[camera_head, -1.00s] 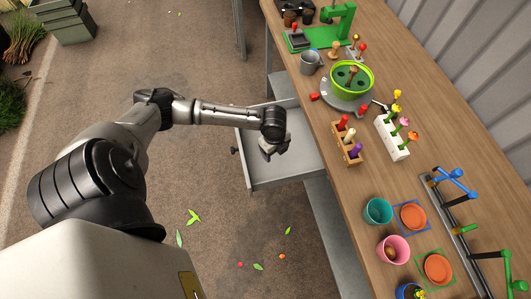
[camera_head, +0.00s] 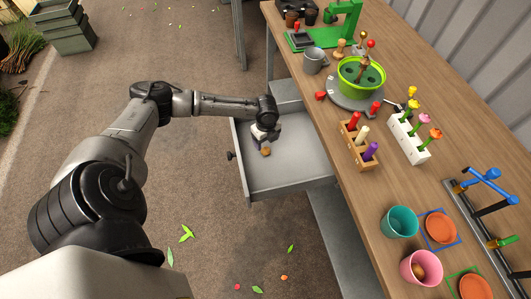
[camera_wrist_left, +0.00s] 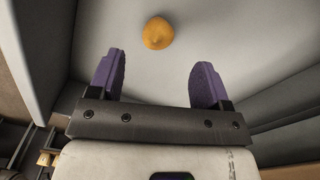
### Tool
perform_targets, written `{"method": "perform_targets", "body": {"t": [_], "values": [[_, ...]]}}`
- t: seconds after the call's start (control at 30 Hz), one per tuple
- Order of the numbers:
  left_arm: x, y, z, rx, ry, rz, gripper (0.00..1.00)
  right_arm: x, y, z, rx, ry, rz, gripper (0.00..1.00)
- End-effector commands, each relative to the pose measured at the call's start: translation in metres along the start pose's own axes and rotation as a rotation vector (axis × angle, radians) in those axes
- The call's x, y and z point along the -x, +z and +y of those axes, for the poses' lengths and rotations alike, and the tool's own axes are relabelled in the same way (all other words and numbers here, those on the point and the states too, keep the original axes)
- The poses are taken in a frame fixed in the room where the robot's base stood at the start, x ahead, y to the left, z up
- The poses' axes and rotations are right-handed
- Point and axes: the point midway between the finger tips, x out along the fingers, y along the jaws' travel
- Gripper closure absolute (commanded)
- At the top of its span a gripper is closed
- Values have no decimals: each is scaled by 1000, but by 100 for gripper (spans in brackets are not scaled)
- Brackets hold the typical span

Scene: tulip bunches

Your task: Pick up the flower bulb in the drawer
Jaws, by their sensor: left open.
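The flower bulb (camera_head: 266,152) is small and orange-brown and lies on the floor of the open grey drawer (camera_head: 290,182). In the left wrist view the bulb (camera_wrist_left: 158,33) sits at the top centre, beyond the fingertips. My left gripper (camera_head: 262,137) is over the drawer, just behind the bulb in the head view. Its two purple-padded fingers (camera_wrist_left: 157,72) are spread apart and empty, with the bulb between their lines but not between the pads. My right gripper is not in view.
The drawer front (camera_head: 240,165) with its knob is at the left. The wooden worktable (camera_head: 385,185) is to the right, holding a green pot (camera_head: 361,77), a wooden rack (camera_head: 358,140), a white flower holder (camera_head: 408,140) and a pink cup (camera_head: 421,268). Leaves lie on the floor.

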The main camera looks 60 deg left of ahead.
Motion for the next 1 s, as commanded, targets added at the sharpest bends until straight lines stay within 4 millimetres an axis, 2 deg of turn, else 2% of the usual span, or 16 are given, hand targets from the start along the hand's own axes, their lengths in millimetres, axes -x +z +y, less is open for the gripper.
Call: {"method": "perform_targets", "body": {"t": [0.1, 0.37, 0.73, 1.0], "values": [[-11, 0, 0, 0, -1, 1, 29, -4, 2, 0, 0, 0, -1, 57], [-20, 0, 1, 0, 0, 0, 29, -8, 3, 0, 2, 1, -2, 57], [-64, -1, 2, 1, 0, -1, 29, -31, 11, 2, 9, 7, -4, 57], [-66, -1, 3, 0, 0, -1, 29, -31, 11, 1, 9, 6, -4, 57]]}}
